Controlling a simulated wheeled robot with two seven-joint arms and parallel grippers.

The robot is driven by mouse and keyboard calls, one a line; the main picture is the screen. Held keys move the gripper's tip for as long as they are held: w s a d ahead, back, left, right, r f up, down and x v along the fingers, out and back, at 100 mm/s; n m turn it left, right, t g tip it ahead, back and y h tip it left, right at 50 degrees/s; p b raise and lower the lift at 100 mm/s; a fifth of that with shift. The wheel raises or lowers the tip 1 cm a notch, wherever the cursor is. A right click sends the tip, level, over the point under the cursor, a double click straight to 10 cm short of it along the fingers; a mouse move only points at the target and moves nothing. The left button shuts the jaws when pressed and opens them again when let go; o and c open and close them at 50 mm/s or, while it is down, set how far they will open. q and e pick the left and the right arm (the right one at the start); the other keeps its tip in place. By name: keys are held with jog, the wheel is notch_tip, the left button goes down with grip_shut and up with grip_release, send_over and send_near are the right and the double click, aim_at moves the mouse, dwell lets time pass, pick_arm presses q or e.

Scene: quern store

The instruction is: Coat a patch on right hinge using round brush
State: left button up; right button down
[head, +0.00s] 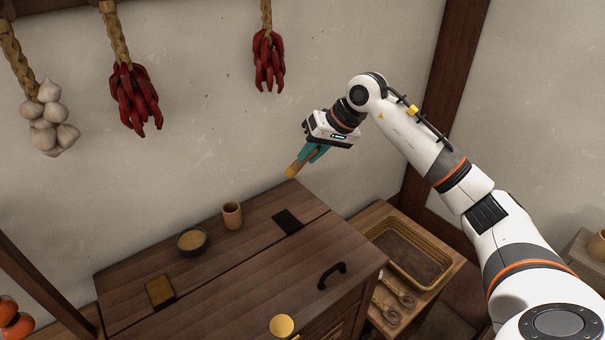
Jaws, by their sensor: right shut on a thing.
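My right gripper (316,152) is shut on the round brush (294,169). The brush has a wooden handle and a yellowish round tip that points down and to the left. The gripper holds it in the air above the back right part of the chest. The right hinge (287,221) is a dark plate across the seam of the chest lid, below the brush and apart from it. A second hinge plate (159,290), brownish-gold with a dark edge, lies at the left of the same seam. My left gripper is out of view.
The dark wooden chest (235,285) bears a bowl (192,242), a wooden cup (232,215), a black handle (332,274) and a round yellow piece (282,326). A wicker tray (410,252) stands at right. Garlic (50,125) and red peppers (133,97) hang on the wall.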

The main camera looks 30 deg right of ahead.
jog(key=shift+w+f, duration=0.15)
jog(key=shift+f, duration=0.15)
notch_tip(320, 180, down, 4)
jog(key=shift+f+b, duration=0.15)
jog(key=shift+b, duration=0.95)
